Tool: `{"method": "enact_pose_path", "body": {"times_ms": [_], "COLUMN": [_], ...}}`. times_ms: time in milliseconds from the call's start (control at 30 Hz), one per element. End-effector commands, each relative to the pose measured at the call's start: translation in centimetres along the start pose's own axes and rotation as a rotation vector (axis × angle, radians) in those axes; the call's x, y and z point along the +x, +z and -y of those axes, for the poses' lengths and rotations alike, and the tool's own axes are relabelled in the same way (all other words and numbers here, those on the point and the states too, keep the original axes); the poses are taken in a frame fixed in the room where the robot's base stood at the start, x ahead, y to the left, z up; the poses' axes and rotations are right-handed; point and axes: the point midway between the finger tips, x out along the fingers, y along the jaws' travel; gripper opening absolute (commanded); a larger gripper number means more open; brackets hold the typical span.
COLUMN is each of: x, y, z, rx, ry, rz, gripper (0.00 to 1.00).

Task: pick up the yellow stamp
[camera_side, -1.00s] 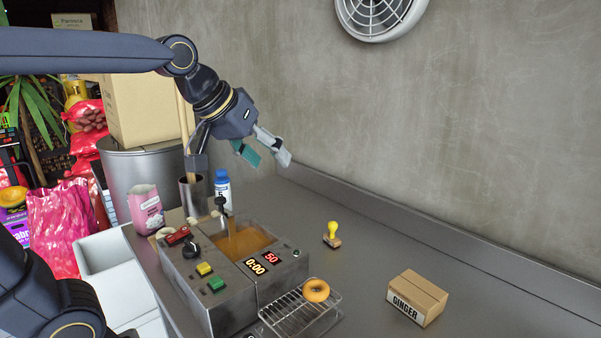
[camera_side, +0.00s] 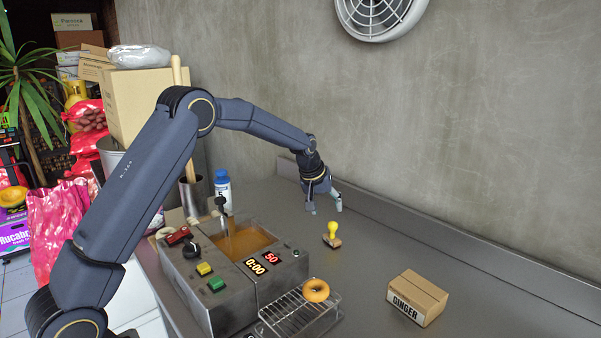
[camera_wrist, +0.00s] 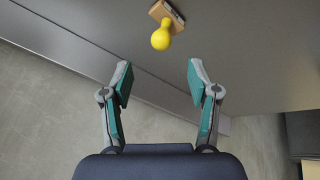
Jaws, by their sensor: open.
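The yellow stamp (camera_side: 332,231) stands upright on the steel counter, with a round yellow handle on a wooden base. In the wrist view the stamp (camera_wrist: 161,37) is at the top middle, beyond the fingertips and roughly in line with the gap between them. My gripper (camera_side: 325,210) is above the counter, a little behind and above the stamp in the side view. In the wrist view my gripper (camera_wrist: 158,80) has its two fingers wide apart with nothing between them.
A fryer (camera_side: 212,293) with oil stands left of the stamp. A wire rack (camera_side: 290,318) with a doughnut (camera_side: 316,290) is in front. A ginger box (camera_side: 417,298) sits at the right. A blue-capped bottle (camera_side: 222,188) is behind the fryer. Counter around the stamp is clear.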

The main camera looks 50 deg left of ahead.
Motion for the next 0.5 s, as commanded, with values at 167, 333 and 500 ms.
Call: {"method": "enact_pose_path", "body": {"times_ms": [167,333,500], "x": [3.5,4.7,7.0], "y": [0.0,0.0,0.1], "z": [0.0,0.0,0.3], "rx": [0.000,0.000,-0.001], "ry": [-0.001,0.000,-0.001], "rz": [0.001,0.000,0.002], "gripper": [0.60,0.60,0.60]}}
